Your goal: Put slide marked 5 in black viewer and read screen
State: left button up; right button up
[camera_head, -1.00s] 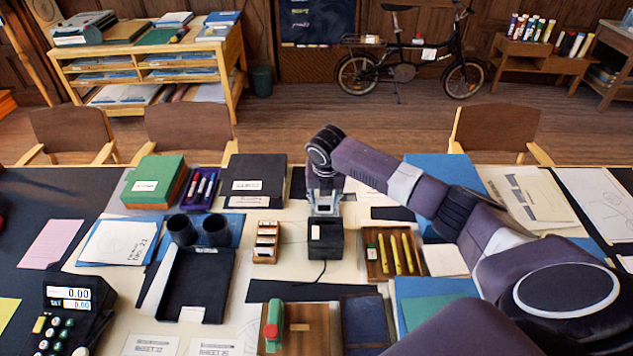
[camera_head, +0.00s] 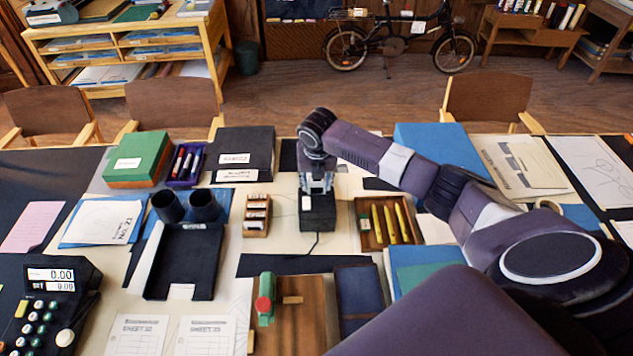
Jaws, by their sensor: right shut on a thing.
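The black viewer (camera_head: 318,217) stands near the middle of the table with a cable at its front. My right gripper (camera_head: 317,188) points down at the viewer's top, close over it or touching it; I cannot tell which. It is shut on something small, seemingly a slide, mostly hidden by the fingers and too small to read. A small wooden slide rack (camera_head: 257,229) with several labelled slides stands just left of the viewer. A white patch shows on the viewer's left part; no reading is legible. My left gripper is not in view.
A wooden tray (camera_head: 370,235) with yellow tools lies right of the viewer. Two dark cups (camera_head: 204,206) and a black tray (camera_head: 180,268) are left of the rack. A device with a lit display (camera_head: 50,280) stands at front left. A green-handled tool (camera_head: 266,298) is in front.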

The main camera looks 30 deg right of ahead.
jog(key=shift+f, duration=0.55)
jog(key=o, duration=0.8)
jog(key=shift+r, duration=0.1)
jog(key=v, duration=1.1)
jog(key=shift+s+r, duration=0.1)
jog(key=shift+r, duration=0.3)
jog(key=shift+a, duration=0.1)
